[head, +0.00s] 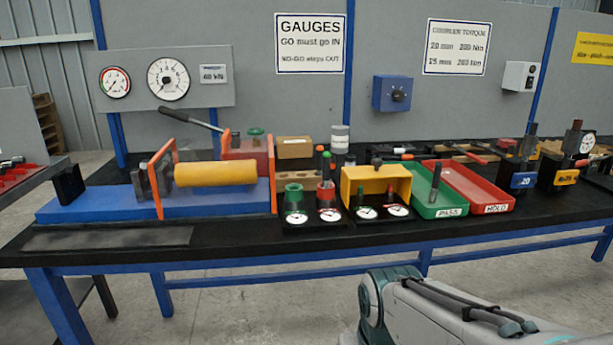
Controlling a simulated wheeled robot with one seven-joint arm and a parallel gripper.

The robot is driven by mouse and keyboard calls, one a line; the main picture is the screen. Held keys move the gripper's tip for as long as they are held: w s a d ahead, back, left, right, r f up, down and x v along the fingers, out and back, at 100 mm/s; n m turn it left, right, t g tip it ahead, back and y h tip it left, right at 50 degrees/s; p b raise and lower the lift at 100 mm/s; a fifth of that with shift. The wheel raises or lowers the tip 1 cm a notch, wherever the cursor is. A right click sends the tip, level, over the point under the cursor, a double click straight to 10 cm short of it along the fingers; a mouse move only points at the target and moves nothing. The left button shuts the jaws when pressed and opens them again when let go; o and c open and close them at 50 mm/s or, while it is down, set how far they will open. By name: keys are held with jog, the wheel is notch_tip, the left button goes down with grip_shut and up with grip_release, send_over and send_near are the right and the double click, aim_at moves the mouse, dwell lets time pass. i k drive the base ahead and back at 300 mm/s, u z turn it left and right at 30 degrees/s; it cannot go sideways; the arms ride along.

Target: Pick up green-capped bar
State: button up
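I cannot clearly make out which piece is the green-capped bar. A dark upright rod with a greenish top (326,168) stands in the red cup (326,196) on the bench, and a red-tipped piece shows just behind it. A green cup (295,201) stands to its left. Another dark bar (436,181) leans upright in the green PASS tray (451,203). A small green-topped piece also shows on the red block behind the yellow cylinder. My gripper is out of view; only part of my arm shows at the bottom right, in front of the bench.
A blue press with a yellow cylinder (215,173), orange frames and a raised lever fills the bench's left. A yellow box (378,185) stands beside the cups, with white dials in front. The red HOLD tray (489,204) lies right of the green one. Dark blocks stand farther right.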

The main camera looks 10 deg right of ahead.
aim_at(327, 155)
jog(key=u, duration=0.7)
jog(key=i, duration=0.4)
jog(key=z, duration=1.05)
